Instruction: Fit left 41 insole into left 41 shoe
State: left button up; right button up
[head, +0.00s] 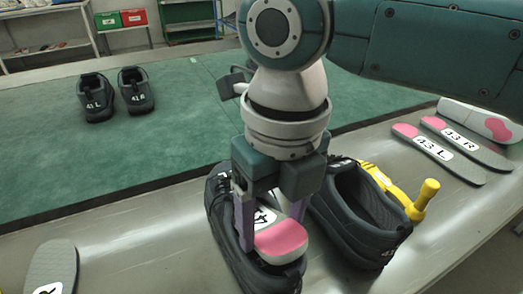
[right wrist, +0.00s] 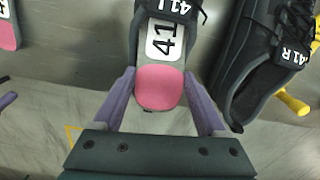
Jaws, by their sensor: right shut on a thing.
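My right gripper (head: 268,222) is shut on the left 41 insole (head: 281,241), with one finger on each side. The insole has a pink heel (right wrist: 160,87) and a white label reading 41; the rest of its label is hidden. The left 41 shoe (head: 224,240), dark with 41 L on its tongue, stands under the gripper. The insole lies along the shoe's opening, its front part inside or over it and its pink heel above the shoe's heel. I cannot tell how deep it sits. My left gripper is not in view.
The 41 R shoe (right wrist: 262,55) stands close on the right, with a yellow-handled tool (head: 425,195) beside it. Insoles 43 L (head: 436,153) and 43 R (head: 467,143) lie farther right. Another insole (head: 52,264) lies front left. Two shoes (head: 117,95) stand on the green mat (head: 60,150).

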jog(key=shift+s+f, duration=0.1)
jog(key=shift+f, duration=0.2)
jog(key=o, duration=1.3)
jog(key=shift+c, duration=0.2)
jog(key=shift+r, duration=0.1)
jog(key=shift+r+p, duration=0.8)
jog(key=shift+p, duration=0.15)
jog(key=shift+r+p, duration=0.65)
jog(key=shift+p, duration=0.1)
